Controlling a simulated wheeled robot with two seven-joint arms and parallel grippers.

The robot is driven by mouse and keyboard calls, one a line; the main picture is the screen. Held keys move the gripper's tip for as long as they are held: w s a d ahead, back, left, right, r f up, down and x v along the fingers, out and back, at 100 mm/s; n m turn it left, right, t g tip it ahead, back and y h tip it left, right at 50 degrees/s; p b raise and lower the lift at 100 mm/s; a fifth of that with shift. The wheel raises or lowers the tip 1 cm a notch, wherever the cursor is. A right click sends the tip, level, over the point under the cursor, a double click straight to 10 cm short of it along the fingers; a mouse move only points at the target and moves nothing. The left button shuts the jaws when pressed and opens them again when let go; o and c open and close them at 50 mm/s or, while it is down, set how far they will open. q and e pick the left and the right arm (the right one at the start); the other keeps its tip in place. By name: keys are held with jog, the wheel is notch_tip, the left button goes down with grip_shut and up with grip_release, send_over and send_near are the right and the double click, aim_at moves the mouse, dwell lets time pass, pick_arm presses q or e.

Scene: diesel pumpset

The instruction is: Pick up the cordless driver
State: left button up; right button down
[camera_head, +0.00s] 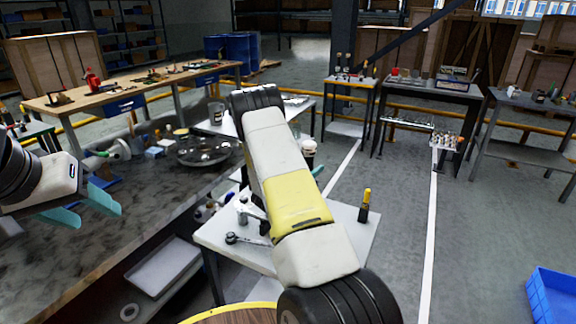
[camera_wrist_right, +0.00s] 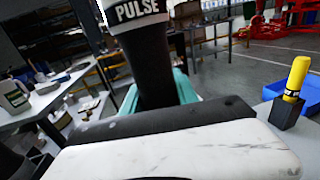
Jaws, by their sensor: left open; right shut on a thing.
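In the right wrist view a dark upright handle (camera_wrist_right: 167,75) with a "PULSE" label (camera_wrist_right: 138,11) at its top stands between the teal fingers of my right gripper (camera_wrist_right: 158,92), which is shut on it. I take it for the cordless driver; its upper part is cut off by the frame. In the head view my right arm hides most of that gripper. A small black-and-white part (camera_head: 309,148) shows beside the arm, perhaps the driver's top. My left gripper (camera_head: 82,207) is open and empty over the dark bench at the left.
A yellow-handled tool (camera_head: 366,198) stands in a black holder on the white table (camera_head: 338,236) under my right arm. A dark-stained bench (camera_head: 70,262) lies left. A blue crate (camera_head: 553,297) is on the floor at the right. The middle floor is clear.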

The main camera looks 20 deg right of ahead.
jog(key=shift+r, duration=0.15)
dwell(0.4)
notch_tip(320, 180, up, 18)
dwell(0.7)
jog(key=c, duration=1.6)
grip_release()
grip_shut()
